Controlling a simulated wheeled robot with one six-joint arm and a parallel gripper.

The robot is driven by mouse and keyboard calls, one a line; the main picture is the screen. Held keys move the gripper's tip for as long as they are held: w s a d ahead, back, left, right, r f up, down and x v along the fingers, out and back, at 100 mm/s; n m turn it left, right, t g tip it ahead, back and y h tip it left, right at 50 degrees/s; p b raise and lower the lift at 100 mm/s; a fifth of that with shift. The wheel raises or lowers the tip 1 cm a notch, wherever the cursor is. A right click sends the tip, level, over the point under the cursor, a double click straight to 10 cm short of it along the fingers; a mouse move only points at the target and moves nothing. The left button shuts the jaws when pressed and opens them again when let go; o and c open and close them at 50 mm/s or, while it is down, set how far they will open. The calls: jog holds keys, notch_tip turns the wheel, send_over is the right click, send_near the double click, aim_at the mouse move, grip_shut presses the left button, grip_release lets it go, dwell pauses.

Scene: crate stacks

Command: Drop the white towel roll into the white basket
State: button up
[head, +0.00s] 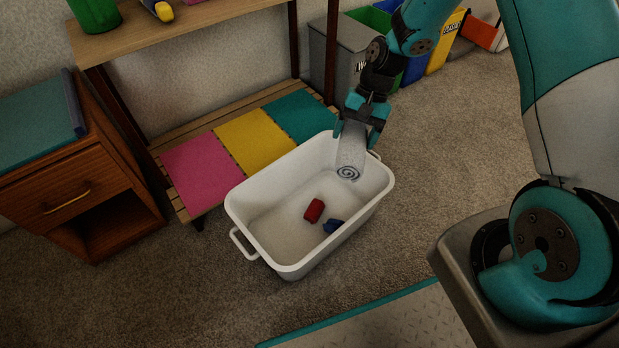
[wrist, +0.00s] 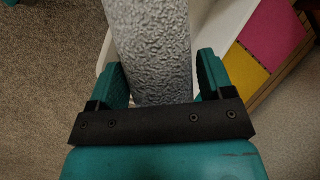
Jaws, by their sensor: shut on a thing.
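The white towel roll (head: 351,150) is held in my gripper (head: 358,126), its spiral end facing down and toward the head camera. It hangs at the far right end of the white basket (head: 241,214), with its lower end over the basket's opening. In the wrist view the roll (wrist: 152,50) runs between the two teal fingers of my gripper (wrist: 160,80). How far the roll's end is above the floor, I cannot tell.
A wooden shelf with pink (head: 203,171), yellow (head: 254,140) and teal mats stands behind the basket. A wooden cabinet (head: 85,195) is at the left. A grey bin (head: 340,60) and coloured bins stand at the back. Carpet right of the basket is clear.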

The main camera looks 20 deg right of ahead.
jog(key=w+a+f+m+t+b, duration=0.1)
jog(key=a+f+m+t+b, duration=0.2)
jog(key=f+m, duration=0.4)
jog(key=w+a+f+m+t+h+b, duration=0.1)
jog(key=a+f+m+t+b, duration=0.2)
jog(key=f, duration=1.1)
jog(key=m+b, duration=0.2)
jog(key=m, duration=0.3)
jog(key=shift+a+m, duration=0.3)
jog(key=shift+a, duration=0.05)
jog(key=shift+r, duration=0.1)
jog(key=o, duration=1)
jog(key=p+v, duration=0.4)
jog(key=v, duration=0.4)
jog(key=p+v, duration=0.4)
jog(key=v, duration=0.5)
jog(key=shift+s+r, duration=0.15)
jog(key=shift+s, duration=0.15)
